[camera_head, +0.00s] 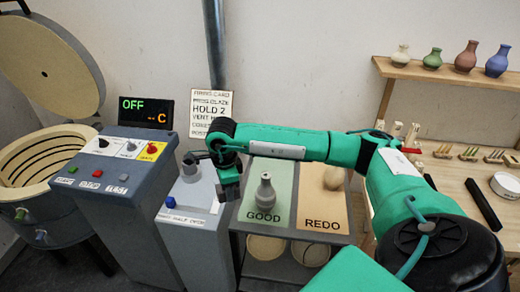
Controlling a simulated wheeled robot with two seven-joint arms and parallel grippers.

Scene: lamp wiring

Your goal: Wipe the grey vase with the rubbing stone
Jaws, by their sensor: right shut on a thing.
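The grey vase (264,193) stands upright on the green GOOD half of the stand, right of my right gripper. My right gripper (229,190) points down at the left edge of the GOOD panel, close beside the vase. It is shut on a small dark thing, which may be the rubbing stone; the jaws hide most of it. I cannot tell whether it touches the vase. My left gripper is not in view.
A control cabinet (112,190) and a round kiln (45,160) with its lid raised stand at left. A grey box with a blue knob (170,202) is left of the stand. A wooden bench (455,180) at right bears tools and a white bowl (507,185); several vases line the shelf (440,75).

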